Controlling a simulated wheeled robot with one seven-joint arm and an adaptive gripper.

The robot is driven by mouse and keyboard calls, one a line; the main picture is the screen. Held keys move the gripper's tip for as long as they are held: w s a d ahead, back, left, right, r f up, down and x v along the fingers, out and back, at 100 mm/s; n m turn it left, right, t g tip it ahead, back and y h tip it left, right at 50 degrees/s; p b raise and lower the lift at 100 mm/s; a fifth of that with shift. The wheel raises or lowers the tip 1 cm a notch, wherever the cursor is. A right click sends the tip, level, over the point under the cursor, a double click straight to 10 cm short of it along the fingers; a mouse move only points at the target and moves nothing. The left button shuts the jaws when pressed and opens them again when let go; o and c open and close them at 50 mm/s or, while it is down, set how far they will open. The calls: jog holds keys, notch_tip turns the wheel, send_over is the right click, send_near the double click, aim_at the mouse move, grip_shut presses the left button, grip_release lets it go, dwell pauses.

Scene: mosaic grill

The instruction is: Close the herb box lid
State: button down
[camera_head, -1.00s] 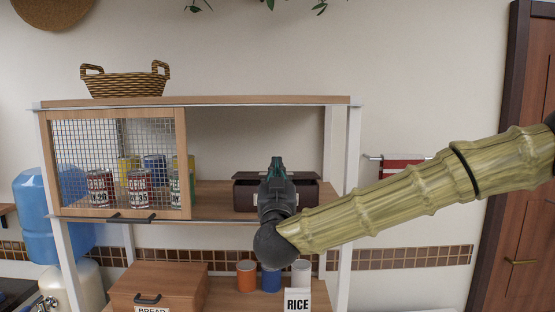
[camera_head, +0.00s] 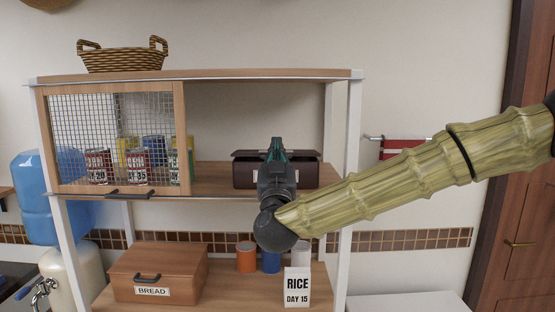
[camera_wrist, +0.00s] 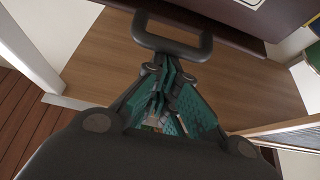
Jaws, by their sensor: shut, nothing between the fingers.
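The herb box appears to be the dark brown box (camera_head: 306,174) on the right part of the middle shelf, with a pale label on its front partly hidden behind my gripper. Its lid (camera_head: 305,154) shows as a dark band along the top; how far it is open is hard to tell. My gripper (camera_head: 277,146) is in front of the box, fingers pointing toward it. In the wrist view my gripper (camera_wrist: 168,68) is shut and empty, with its fingertips close to a dark loop handle (camera_wrist: 172,43) by the dark brown box (camera_wrist: 225,14). Contact is unclear.
A mesh door (camera_head: 90,135) with cans behind it closes the shelf's left part. A shelf post (camera_head: 352,140) stands right of the box. Below are a bread box (camera_head: 130,272), cups and a rice packet (camera_head: 297,287). A basket (camera_head: 122,55) sits on top.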

jog(key=shift+s+f+t+b, duration=0.15)
jog(key=shift+f+b, duration=0.35)
jog(key=shift+b, duration=0.55)
jog(key=shift+s+f+t+b, duration=0.15)
jog(key=shift+f+b, duration=0.3)
jog(key=shift+b, duration=0.55)
